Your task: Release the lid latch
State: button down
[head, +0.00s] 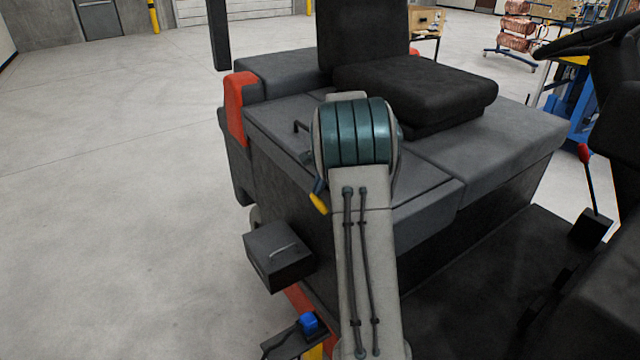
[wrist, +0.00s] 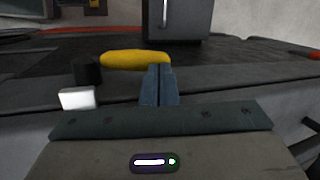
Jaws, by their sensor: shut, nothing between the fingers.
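The latch has a yellow grip (wrist: 135,60), which lies crosswise just beyond my fingertips in the wrist view. It also shows below my arm's wrist in the head view, as a small yellow end (head: 319,204). My gripper (wrist: 159,72) is shut and empty, its blue fingers pressed together. The tips overlap the grip's right part in the picture; I cannot tell whether they touch it. A dark block (wrist: 86,70) and a white piece (wrist: 77,98) sit left of the fingers. The dark grey lid (head: 268,108) looks closed on the vehicle body, partly hidden by my arm.
The black seat (head: 415,90) stands behind my arm. A red-knobbed lever (head: 587,165) is at right. Open floor (head: 110,200) lies left.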

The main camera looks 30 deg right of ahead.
jog(key=shift+w+a+f, duration=0.2)
jog(key=shift+w+f, duration=0.2)
jog(key=shift+f, duration=0.15)
dwell(0.4)
jog(key=shift+w+d+r+p, duration=0.25)
jog(key=shift+w+r, duration=0.8)
jog(key=shift+r, duration=0.9)
jog(key=shift+w+d+r+p, duration=0.3)
jog(key=shift+w+r, duration=0.7)
jog(key=shift+r, duration=0.9)
jog(key=shift+w+d+r+p, duration=0.25)
jog(key=shift+w+r, duration=0.8)
jog(key=shift+r, duration=0.9)
jog(key=shift+a+r, duration=0.1)
